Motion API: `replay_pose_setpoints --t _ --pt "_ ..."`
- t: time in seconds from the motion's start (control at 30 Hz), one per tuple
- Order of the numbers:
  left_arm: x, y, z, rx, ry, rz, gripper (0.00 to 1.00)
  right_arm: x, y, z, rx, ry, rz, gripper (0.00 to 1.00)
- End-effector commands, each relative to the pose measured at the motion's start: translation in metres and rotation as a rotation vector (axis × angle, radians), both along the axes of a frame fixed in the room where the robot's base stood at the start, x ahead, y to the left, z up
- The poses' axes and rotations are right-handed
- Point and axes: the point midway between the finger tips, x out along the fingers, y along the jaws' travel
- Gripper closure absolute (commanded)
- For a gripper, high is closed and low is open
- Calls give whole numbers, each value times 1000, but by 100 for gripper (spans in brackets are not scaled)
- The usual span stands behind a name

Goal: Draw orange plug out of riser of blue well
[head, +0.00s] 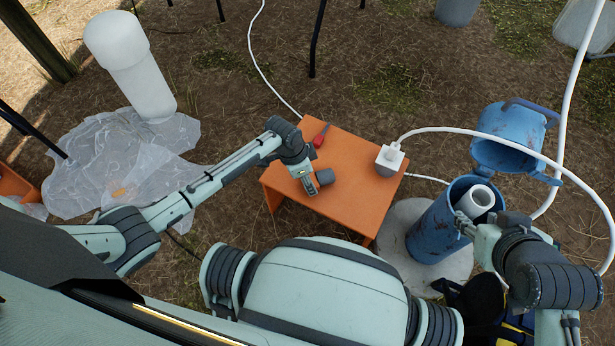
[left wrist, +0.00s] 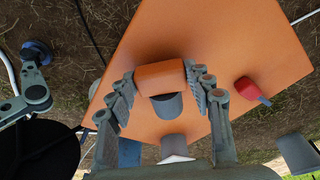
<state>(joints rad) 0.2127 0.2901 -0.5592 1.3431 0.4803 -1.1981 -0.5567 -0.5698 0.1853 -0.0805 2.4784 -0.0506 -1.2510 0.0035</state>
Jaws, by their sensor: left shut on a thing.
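My left gripper (head: 311,184) is over the orange table and shut on the orange plug, whose dark grey end (head: 325,177) sticks out to the right in the head view. In the left wrist view the plug's orange body (left wrist: 161,76) sits between the fingers. I cannot tell whether it touches the tabletop. The blue well (head: 436,228) stands at the right with its lid (head: 508,140) swung open. The white riser (head: 478,200) shows in it with an open mouth. My right gripper (head: 470,232) is at the well's near rim beside the riser; its fingers are partly hidden.
The orange table (head: 345,210) carries a red-handled tool (head: 321,135) and a white socket box (head: 389,160). A white hose (head: 560,165) arches over the well. A white cylinder (head: 135,75) stands on clear plastic sheeting (head: 95,170) at the left.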

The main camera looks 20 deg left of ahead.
Motion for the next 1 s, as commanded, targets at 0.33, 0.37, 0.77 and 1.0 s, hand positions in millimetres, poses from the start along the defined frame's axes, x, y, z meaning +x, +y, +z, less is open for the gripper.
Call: replay_pose_setpoints --t 0.33,0.37,0.77,1.0 --pt "0 0 -2 0 0 0 72 5 6 6 10 -36 11 60" --pt "0 0 -2 0 0 0 72 5 5 6 10 -36 11 60" --pt "0 0 -3 0 0 0 43 5 5 5 10 -35 11 60" --pt "0 0 -3 0 0 0 25 5 5 5 10 -34 11 60"
